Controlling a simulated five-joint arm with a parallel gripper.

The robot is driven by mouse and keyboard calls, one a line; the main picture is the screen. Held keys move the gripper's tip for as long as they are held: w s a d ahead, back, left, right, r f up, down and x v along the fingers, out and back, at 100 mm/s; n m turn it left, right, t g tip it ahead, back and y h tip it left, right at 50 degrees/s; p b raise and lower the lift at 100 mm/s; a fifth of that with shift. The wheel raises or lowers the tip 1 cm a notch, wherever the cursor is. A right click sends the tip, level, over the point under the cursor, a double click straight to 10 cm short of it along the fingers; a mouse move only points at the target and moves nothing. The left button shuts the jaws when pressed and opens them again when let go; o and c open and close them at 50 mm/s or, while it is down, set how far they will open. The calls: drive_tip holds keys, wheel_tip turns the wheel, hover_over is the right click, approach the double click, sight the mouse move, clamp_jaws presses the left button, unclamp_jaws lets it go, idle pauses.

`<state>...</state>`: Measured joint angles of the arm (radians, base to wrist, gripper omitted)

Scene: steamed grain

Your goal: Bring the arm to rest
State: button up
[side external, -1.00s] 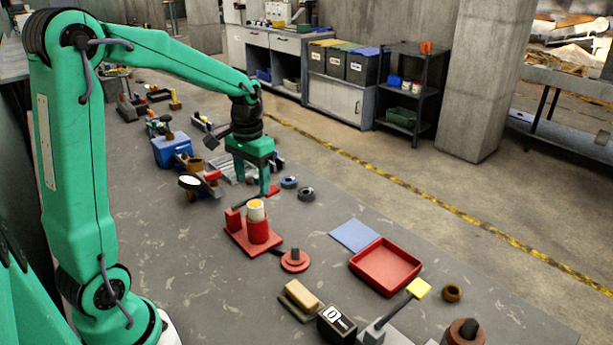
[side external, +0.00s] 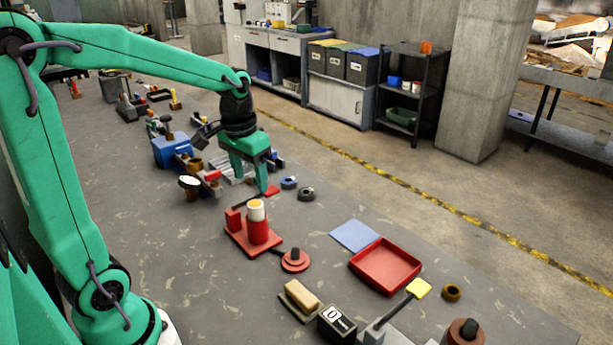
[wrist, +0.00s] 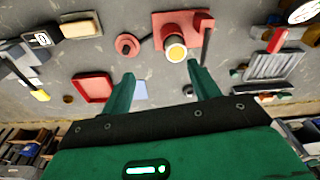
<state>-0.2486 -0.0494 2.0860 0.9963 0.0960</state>
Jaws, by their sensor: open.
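My gripper (side external: 250,182) hangs pointing down over the grey table, with its two fingers apart and nothing seen between them. It stands behind and slightly above the red stand (side external: 236,240) in the side view. The red stand carries a red cylinder with a white top part (side external: 257,211) that holds something yellow-orange. In the wrist view my open fingers (wrist: 164,76) reach toward the cylinder (wrist: 175,47), whose yellow-orange top faces the camera. Whether a fingertip touches anything is hard to tell.
A red tray (side external: 385,267), a blue square (side external: 354,235) and a red disc with a dark knob (side external: 295,260) lie at the right front. A blue box (side external: 170,151) and several small parts crowd the left of the gripper.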

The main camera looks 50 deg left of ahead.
drive_tip(key=s+d+r+m+t, duration=0.1)
drive_tip(key=s+d+r+t, duration=0.3)
drive_tip(key=s+d, duration=0.4)
drive_tip(key=s, duration=0.3)
drive_tip(key=shift+s+d+r+m, duration=0.25)
drive_tip(key=shift+s+d+m, duration=0.05)
drive_tip(key=shift+m, duration=0.1)
